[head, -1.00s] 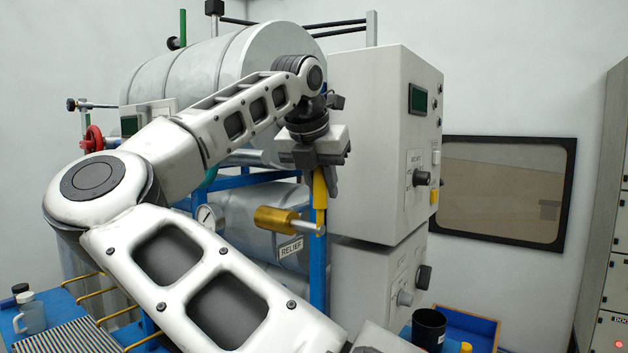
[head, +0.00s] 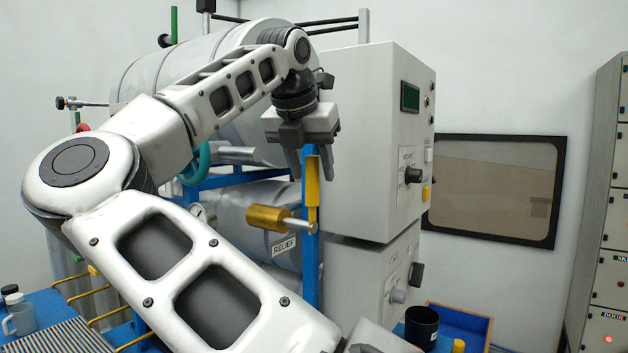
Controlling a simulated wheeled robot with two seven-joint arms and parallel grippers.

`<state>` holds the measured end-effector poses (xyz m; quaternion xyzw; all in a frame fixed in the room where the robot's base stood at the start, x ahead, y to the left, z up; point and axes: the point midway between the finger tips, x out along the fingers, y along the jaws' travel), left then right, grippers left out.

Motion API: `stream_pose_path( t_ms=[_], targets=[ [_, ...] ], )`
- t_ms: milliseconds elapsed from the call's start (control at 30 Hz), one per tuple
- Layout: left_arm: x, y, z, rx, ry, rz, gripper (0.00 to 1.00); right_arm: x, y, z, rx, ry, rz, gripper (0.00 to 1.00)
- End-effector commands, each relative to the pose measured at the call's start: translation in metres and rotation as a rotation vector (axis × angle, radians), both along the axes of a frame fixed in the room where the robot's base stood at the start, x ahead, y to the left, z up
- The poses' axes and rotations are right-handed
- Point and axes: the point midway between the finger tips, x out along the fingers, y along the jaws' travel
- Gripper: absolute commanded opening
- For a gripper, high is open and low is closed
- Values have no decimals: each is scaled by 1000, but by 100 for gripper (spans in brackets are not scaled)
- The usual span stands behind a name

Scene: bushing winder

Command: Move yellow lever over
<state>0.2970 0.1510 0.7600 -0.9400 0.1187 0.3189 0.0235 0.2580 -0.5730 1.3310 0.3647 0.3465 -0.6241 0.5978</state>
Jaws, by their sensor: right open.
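The yellow lever (head: 313,185) stands upright on the brass relief valve (head: 265,218), by the blue frame post above the RELIEF label. My right gripper (head: 312,172) points down from above and is open, with its two dark fingers spread apart. In the picture the lever's upper end shows between the fingertips. I cannot tell whether a finger touches it or how they line up in depth. My left gripper is not in view.
A large grey control cabinet (head: 375,130) stands close on the right of the gripper. A grey tank (head: 165,75) and a green handwheel (head: 197,160) lie behind my arm. A black cup (head: 421,328) and blue tray (head: 470,325) are at the lower right.

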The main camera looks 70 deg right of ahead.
Motion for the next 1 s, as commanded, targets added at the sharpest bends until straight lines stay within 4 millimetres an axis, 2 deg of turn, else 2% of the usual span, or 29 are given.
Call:
stream_pose_path(
  t_ms=[100,300,500,700,1000],
  targets=[
    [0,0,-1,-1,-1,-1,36,1,15,27,-5,-2,4,44],
    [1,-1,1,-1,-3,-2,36,1,39,70,-4,-1,3,44],
    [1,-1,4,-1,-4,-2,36,2,55,99,-2,0,1,44],
    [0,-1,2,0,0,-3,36,2,62,110,-1,-1,0,44],
    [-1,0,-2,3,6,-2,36,3,62,110,-1,0,0,44]
  ],
)
